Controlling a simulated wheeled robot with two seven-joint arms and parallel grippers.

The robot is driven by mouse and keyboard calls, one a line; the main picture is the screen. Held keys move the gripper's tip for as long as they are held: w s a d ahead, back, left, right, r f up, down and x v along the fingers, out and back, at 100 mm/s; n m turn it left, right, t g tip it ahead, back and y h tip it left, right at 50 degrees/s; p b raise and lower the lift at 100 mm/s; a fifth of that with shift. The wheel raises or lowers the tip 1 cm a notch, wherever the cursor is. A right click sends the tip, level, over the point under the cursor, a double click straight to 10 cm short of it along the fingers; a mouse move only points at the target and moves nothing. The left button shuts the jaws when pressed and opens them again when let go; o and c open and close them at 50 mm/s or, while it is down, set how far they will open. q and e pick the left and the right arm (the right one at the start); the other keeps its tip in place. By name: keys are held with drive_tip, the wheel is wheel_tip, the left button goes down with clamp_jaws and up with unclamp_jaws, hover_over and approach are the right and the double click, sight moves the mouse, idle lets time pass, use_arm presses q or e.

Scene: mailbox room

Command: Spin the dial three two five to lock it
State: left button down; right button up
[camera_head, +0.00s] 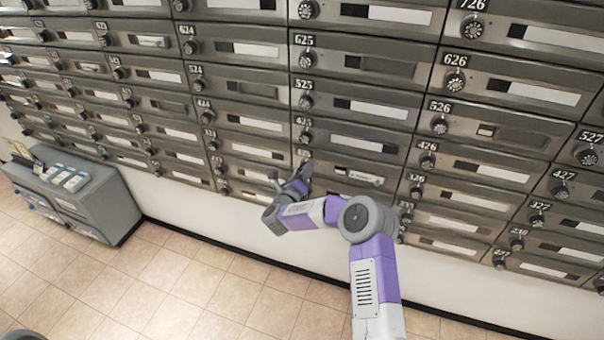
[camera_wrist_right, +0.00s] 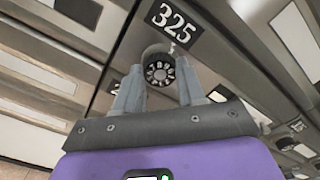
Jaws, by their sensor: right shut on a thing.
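The dial (camera_wrist_right: 160,70) of mailbox 325 shows in the right wrist view, round and dark with white digits, just below the black number plate 325 (camera_wrist_right: 174,25). My right gripper (camera_wrist_right: 160,82) has one finger on each side of the dial and is shut on it. In the head view my right gripper (camera_head: 300,172) reaches the mailbox wall under the box marked 425, and it hides most of the dial there. My left gripper is not in either view.
Rows of grey mailboxes with dials and number plates fill the wall, including box 426 (camera_head: 470,163) to the right. A grey cabinet (camera_head: 100,205) with small items on top stands at the left. The tiled floor (camera_head: 190,280) in front is clear.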

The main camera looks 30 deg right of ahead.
drive_tip(key=m, duration=0.6)
drive_tip(key=shift+r, duration=0.1)
drive_tip(key=shift+m, duration=0.4)
drive_tip(key=o, duration=1.1)
drive_tip(key=shift+c, duration=0.2)
drive_tip(key=p+v, duration=0.1)
drive_tip(key=v, duration=0.6)
drive_tip(key=shift+s+a+p, duration=0.2)
drive_tip(key=shift+s+p, duration=0.05)
drive_tip(key=shift+p, duration=0.1)
